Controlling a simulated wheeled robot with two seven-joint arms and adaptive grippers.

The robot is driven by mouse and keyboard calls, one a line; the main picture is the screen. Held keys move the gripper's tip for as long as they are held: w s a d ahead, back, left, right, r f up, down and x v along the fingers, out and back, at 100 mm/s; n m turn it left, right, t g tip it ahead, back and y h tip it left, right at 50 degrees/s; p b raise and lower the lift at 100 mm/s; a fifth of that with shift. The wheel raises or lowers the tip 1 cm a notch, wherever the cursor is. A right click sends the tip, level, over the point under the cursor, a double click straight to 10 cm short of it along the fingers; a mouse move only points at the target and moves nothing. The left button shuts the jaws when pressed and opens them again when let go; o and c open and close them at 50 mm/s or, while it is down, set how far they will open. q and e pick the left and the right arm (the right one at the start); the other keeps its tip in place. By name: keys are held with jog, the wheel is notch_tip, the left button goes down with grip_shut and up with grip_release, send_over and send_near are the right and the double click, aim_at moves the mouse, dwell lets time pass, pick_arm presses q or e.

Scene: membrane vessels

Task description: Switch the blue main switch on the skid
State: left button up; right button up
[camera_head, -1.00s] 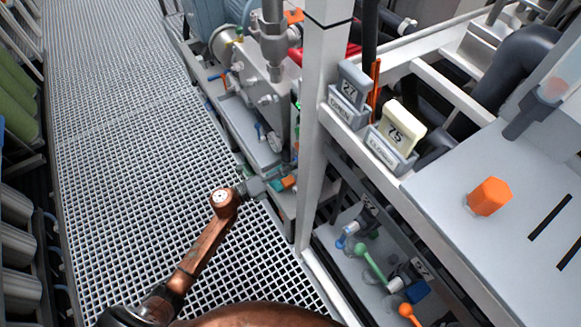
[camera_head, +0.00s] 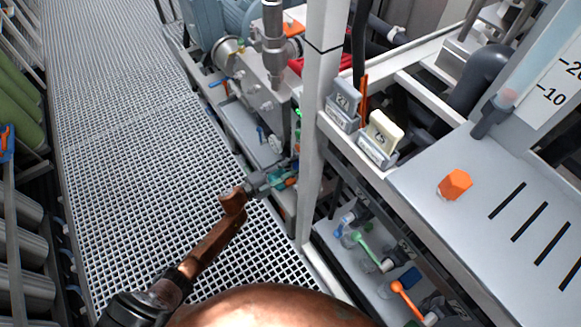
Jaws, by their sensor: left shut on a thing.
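My left gripper (camera_head: 272,179) is at the end of my copper-coloured arm, beside the foot of the white upright post. It is shut on a small blue-green piece (camera_head: 279,173), which I take for the blue main switch. The fingers cover part of it, and its exact turn cannot be made out. An orange piece (camera_head: 291,182) sits just right of it on the skid (camera_head: 243,122). My right gripper is not in view.
The white post (camera_head: 322,110) stands close right of my left gripper. Green and orange valve handles (camera_head: 366,252) lie below. The grating floor (camera_head: 120,130) at left is clear.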

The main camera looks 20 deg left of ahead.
pick_arm(q)
jog(key=shift+n+p, duration=0.45)
jog(key=shift+n, duration=0.45)
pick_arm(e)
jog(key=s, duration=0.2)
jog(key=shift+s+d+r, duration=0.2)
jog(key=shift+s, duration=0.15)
pick_arm(q)
jog(key=o, duration=1.2)
jog(key=shift+c, duration=0.2)
jog(key=v, duration=1.2)
jog(key=shift+a, duration=0.1)
